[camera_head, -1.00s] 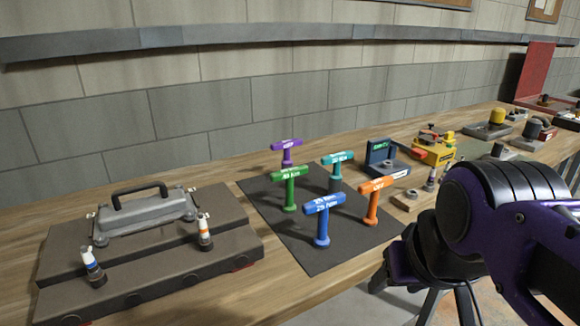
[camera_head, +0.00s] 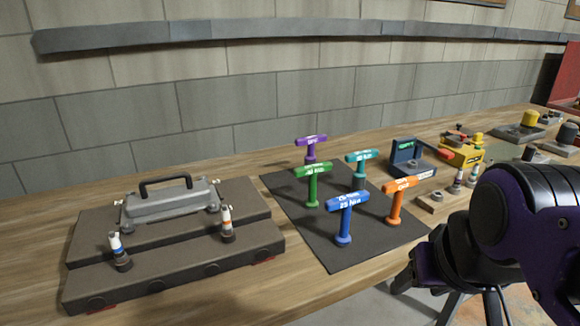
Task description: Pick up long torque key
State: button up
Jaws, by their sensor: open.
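Several T-handled torque keys stand upright on a dark mat (camera_head: 335,256): a purple one (camera_head: 311,149), a green one (camera_head: 312,186), a teal one (camera_head: 360,168), a blue one (camera_head: 345,216) and an orange one (camera_head: 396,202). Each has pale lettering on its handle; most is too small to read, though the blue one seems to show 25. The green key's shaft looks rather tall, but I cannot tell for certain which key is the long one. My arm fills the lower right. I cannot make out my gripper's fingers.
Left on the wooden bench lies a dark stepped block (camera_head: 165,285) with a grey handled casing (camera_head: 168,203) and two small white-topped pieces. Right of the mat stand a dark bracket (camera_head: 405,155) and a yellow device (camera_head: 461,152). A wall ledge runs behind.

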aim_at(359, 179)
jog(key=i+l+u, duration=0.45)
jog(key=l, duration=0.3)
jog(key=l+u, duration=0.25)
jog(key=l, duration=0.15)
